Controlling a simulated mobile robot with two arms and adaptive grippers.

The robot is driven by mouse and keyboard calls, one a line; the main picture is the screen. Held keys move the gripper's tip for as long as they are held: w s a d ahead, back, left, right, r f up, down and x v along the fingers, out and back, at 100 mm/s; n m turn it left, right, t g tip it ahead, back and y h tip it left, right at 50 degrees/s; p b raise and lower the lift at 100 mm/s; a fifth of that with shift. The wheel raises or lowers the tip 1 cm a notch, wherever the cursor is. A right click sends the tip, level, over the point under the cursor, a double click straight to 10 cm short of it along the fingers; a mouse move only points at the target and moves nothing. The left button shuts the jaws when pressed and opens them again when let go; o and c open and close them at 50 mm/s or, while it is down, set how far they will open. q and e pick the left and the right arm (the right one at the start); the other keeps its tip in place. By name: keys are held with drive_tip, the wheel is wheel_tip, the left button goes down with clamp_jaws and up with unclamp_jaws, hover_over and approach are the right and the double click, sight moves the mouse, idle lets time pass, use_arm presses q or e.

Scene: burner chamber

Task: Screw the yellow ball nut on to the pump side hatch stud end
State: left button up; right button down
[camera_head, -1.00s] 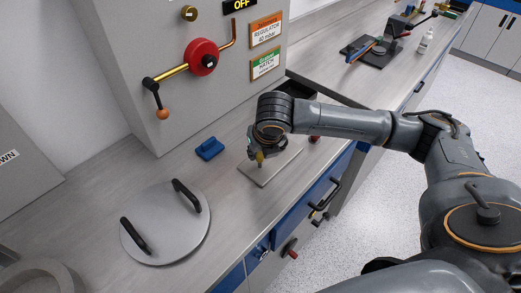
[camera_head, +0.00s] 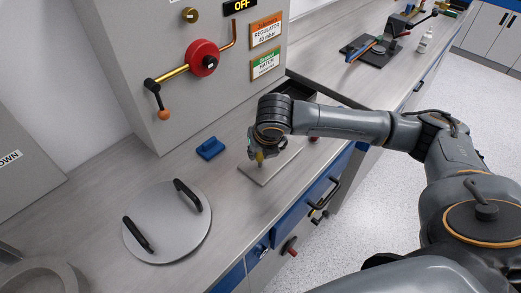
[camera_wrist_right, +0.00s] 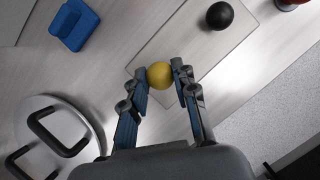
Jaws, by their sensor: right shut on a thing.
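The yellow ball nut (camera_wrist_right: 160,75) is between the fingertips of my right gripper (camera_wrist_right: 161,82), which is shut on it. In the head view the right gripper (camera_head: 258,157) points down over a flat grey plate (camera_head: 280,168) on the bench, and only a bit of yellow shows at its tips. Whether the ball touches the plate is unclear. A round grey lid (camera_head: 168,222) with two black handles lies on the bench to the left. I cannot make out the pump side hatch stud end. My left gripper is not in view.
A black ball (camera_wrist_right: 220,15) sits on the plate near the yellow one. A blue block (camera_head: 210,148) lies on the bench. The grey cabinet (camera_head: 130,60) with a red valve disc (camera_head: 203,57) and an orange-knobbed lever (camera_head: 163,113) stands behind. A grey ring (camera_head: 40,280) is at lower left.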

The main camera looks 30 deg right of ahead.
drive_tip(key=shift+f, duration=0.15)
drive_tip(key=shift+f+b, duration=0.45)
drive_tip(key=shift+f, duration=0.7)
drive_tip(key=c, duration=1)
unclamp_jaws()
drive_tip(key=shift+o, duration=0.2)
drive_tip(key=v, duration=1.2)
drive_tip(key=shift+s+f, duration=0.1)
